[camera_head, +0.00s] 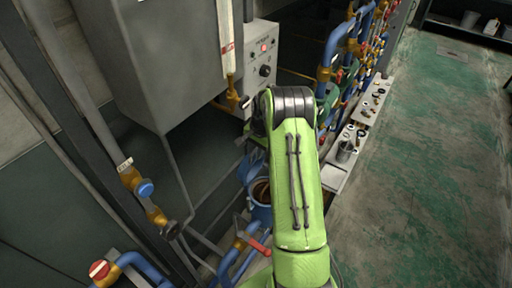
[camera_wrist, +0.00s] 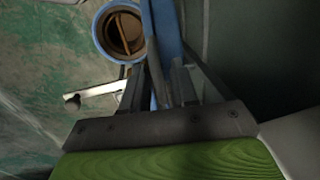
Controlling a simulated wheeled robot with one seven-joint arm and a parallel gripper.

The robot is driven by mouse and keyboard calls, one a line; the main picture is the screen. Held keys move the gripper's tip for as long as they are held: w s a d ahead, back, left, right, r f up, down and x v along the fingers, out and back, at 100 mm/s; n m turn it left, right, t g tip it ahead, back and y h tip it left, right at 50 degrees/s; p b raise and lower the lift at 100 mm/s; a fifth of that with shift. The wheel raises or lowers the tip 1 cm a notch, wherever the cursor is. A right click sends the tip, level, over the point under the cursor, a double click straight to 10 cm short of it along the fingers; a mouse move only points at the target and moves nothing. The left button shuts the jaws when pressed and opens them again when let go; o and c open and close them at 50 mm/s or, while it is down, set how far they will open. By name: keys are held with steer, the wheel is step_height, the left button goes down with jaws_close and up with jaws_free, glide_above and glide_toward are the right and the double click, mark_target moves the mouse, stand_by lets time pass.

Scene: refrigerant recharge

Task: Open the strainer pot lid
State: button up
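The strainer pot (camera_head: 260,212) is a blue round pot low beside the pipes, just left of my green arm in the head view. In the wrist view the pot's blue rim (camera_wrist: 98,36) surrounds an uncovered brown inside with a bar across it. A blue flat part (camera_wrist: 170,30), seemingly the lid seen nearly edge-on, stands up beside the pot opening. My gripper (camera_wrist: 164,78) has its grey fingers right at this blue part. Whether they are closed on it is unclear. My arm hides the gripper in the head view.
Blue pipes with a red-handled valve (camera_head: 258,246) run close in front of the pot. A grey cabinet (camera_head: 165,60) and a control box (camera_head: 262,62) stand behind. More pipework lines the right side of the arm. The green floor (camera_head: 425,170) at right is clear.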

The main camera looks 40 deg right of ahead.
step_height(320, 180, up, 16)
steer(key=s, duration=0.2)
steer(key=shift+s+d+f, duration=0.15)
steer(key=shift+d+f, duration=0.1)
steer(key=shift+d, duration=0.15)
steer(key=shift+f, duration=0.1)
